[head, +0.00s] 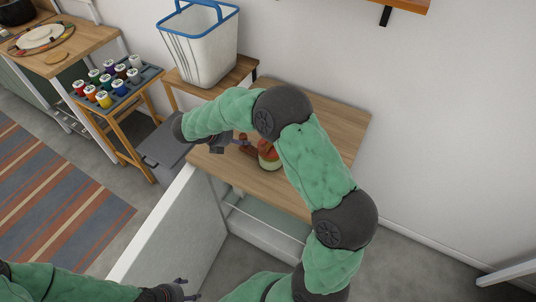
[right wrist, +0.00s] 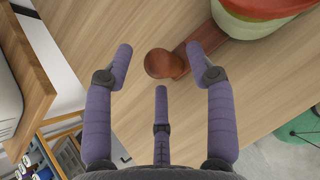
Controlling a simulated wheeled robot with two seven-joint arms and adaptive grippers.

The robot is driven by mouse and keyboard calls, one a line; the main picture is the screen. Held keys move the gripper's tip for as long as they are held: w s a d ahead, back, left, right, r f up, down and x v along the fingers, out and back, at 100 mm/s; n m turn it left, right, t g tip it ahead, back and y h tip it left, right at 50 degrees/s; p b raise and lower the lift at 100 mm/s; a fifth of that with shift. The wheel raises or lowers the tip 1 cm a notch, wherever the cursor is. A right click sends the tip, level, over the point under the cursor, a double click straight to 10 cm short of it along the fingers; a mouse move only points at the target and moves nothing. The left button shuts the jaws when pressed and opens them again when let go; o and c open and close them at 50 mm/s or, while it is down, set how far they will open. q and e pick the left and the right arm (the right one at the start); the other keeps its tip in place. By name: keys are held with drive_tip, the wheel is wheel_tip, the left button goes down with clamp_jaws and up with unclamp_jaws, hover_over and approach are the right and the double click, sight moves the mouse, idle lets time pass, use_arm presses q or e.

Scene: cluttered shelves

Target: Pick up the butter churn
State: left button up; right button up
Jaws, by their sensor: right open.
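What seems to be the butter churn (head: 268,157), a small rounded body with red, cream and green bands, sits on the wooden tabletop, partly hidden by my right arm. In the right wrist view its banded body (right wrist: 265,18) is cut off at the top right, and a red-brown handle with a round knob (right wrist: 160,64) reaches toward the picture's middle. My right gripper (head: 222,142) is open; in its wrist view the fingers (right wrist: 160,60) spread on both sides of the knob without visibly gripping it. My left gripper (head: 180,291) is at the bottom left, away from the churn; its opening is unclear.
The wooden tabletop (head: 335,118) is otherwise mostly clear. A white basket with a blue rim (head: 200,47) stands on a small table behind. A rack of coloured jars (head: 116,82) and a grey bin (head: 165,152) are to the left. An open white door (head: 175,235) stands in front.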

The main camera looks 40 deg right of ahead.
drive_tip(key=shift+d+f, duration=0.15)
drive_tip(key=shift+f, duration=0.05)
clamp_jaws()
drive_tip(key=shift+r, duration=0.1)
